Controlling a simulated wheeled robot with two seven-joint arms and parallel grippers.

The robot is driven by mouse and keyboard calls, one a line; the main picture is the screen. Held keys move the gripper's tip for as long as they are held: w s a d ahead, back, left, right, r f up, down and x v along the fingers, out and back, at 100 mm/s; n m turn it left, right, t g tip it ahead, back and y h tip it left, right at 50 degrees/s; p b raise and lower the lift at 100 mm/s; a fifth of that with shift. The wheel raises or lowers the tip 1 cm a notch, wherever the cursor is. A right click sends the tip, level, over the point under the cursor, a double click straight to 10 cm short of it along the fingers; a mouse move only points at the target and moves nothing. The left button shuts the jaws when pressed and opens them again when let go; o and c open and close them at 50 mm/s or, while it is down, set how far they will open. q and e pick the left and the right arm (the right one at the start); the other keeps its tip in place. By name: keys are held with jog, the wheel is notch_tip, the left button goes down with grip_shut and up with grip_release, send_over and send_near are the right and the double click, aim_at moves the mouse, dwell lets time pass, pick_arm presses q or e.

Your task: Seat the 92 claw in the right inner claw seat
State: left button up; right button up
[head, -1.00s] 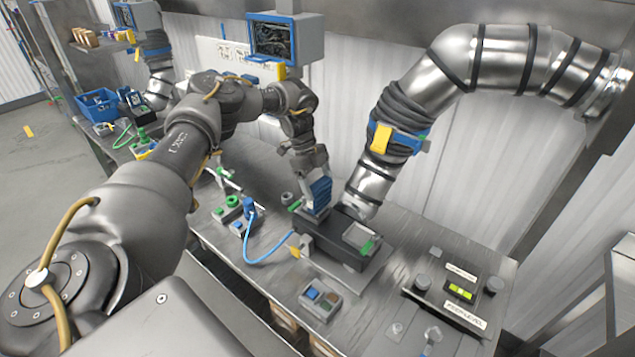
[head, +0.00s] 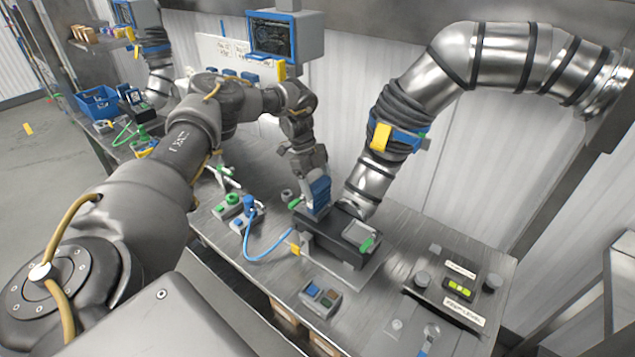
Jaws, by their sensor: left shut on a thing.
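My left arm comes in from the left and reaches down to the workbench. My left gripper (head: 314,204) is shut, pointing down at the rear left end of a dark block-like fixture (head: 330,247). A blue piece (head: 320,191) shows at its fingers; I take it to be the 92 claw, but no number is readable. It is low over the fixture, and I cannot tell whether it touches. The fingertips and the seat below are largely hidden. I cannot make out the right inner claw seat. My right gripper is not in view.
A large silver duct (head: 375,180) comes down close right of the gripper. Grey units with a blue cable (head: 268,258) stand left of the fixture. A small button box (head: 320,297) stands in front, and a plate with a yellow-green level (head: 460,287) at right.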

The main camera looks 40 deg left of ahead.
pick_arm(q)
jog(key=shift+f, duration=0.1)
dwell(0.5)
jog(key=o, duration=1.9)
jog(key=shift+o, duration=0.2)
notch_tip(320, 180, up, 3)
jog(key=p, duration=0.3)
jog(key=shift+f, duration=0.2)
jog(key=shift+r, duration=3.2)
